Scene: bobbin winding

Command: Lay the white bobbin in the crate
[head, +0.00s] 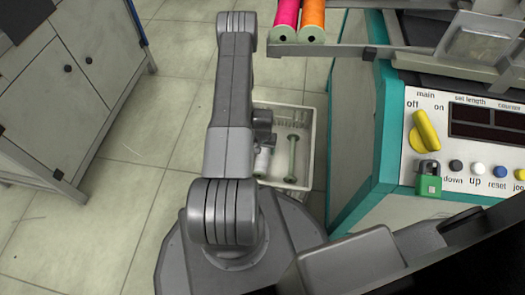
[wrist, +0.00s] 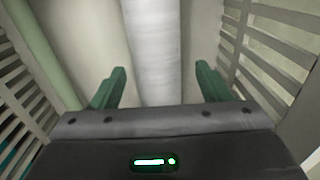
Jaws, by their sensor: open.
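The white bobbin (head: 263,161) lies in the crate (head: 309,135) on the floor, partly hidden by my arm in the head view. In the wrist view the white bobbin (wrist: 152,45) runs lengthwise between my two green fingers. My gripper (wrist: 160,84) is open, with a visible gap between each finger and the bobbin. The crate's slatted walls (wrist: 268,50) rise on both sides of my gripper. In the head view my gripper (head: 265,141) is low over the crate, mostly hidden by my arm.
A bare green spool (head: 292,157) lies in the crate to the right of the white bobbin. A pink bobbin (head: 286,18) and an orange bobbin (head: 312,20) sit on a rack above. The winding machine (head: 357,150) stands close right of the crate; a cabinet (head: 55,75) stands left.

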